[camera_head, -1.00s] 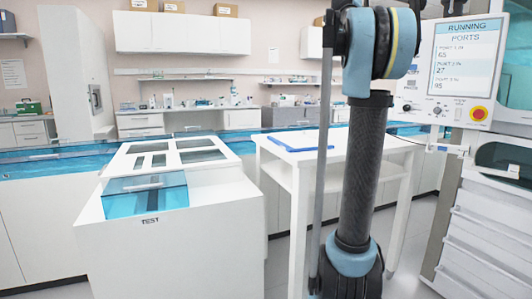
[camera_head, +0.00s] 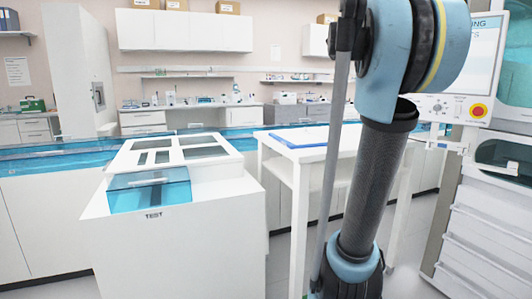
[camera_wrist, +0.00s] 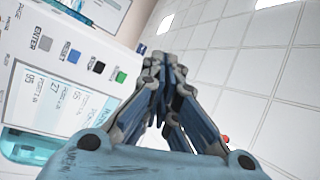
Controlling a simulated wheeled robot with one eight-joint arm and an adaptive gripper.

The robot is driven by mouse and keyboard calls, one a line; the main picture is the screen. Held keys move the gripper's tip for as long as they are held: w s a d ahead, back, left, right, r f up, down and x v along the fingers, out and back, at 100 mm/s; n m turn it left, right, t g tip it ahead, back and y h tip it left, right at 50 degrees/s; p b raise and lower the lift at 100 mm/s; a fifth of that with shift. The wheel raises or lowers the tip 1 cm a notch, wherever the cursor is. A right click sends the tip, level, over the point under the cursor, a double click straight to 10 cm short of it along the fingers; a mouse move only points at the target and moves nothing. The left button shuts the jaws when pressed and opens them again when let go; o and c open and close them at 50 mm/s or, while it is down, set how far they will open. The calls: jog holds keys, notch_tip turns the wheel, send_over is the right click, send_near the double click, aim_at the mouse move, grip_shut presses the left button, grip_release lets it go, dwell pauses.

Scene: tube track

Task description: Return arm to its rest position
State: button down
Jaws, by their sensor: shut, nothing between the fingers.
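My gripper (camera_wrist: 162,112) shows in the wrist view with its fingers closed together and nothing between them. It points up toward the ceiling, beside a machine's control panel (camera_wrist: 62,70) with labelled buttons and a screen. In the head view my arm stands upright at the right of the picture, its dark tube leaning a little right. The gripper itself is out of the head view.
A white TEST cabinet (camera_head: 190,220) with a blue front stands at left. A white table (camera_head: 275,160) with a blue clipboard (camera_head: 300,137) stands behind my arm. A tall machine (camera_head: 500,190) with drawers and a red button (camera_head: 477,111) is close on the right.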

jog(key=s+a+f+n+t+y, duration=0.1)
jog(key=s+a+f+n+y, duration=0.1)
jog(key=a+f+n+y, duration=1.05)
jog(key=s+a+f+n+g+y, duration=0.15)
jog(key=s+a+f, duration=0.25)
jog(key=f, duration=0.6)
jog(key=s+a+f+n+g+y, duration=0.1)
jog(key=s+a+f+n+g, duration=0.25)
jog(key=f, duration=0.65)
jog(key=s+d+f+n+g+h, duration=0.1)
jog(key=s+f+g, duration=0.9)
jog(key=s+f, duration=2)
notch_tip(320, 180, down, 3)
jog(key=shift+f+n+h, duration=0.2)
jog(key=shift+n+h, duration=0.7)
jog(key=shift+n, duration=0.15)
jog(key=shift+w+f+g, duration=0.2)
jog(key=shift+w+g, duration=0.1)
jog(key=shift+w, duration=0.15)
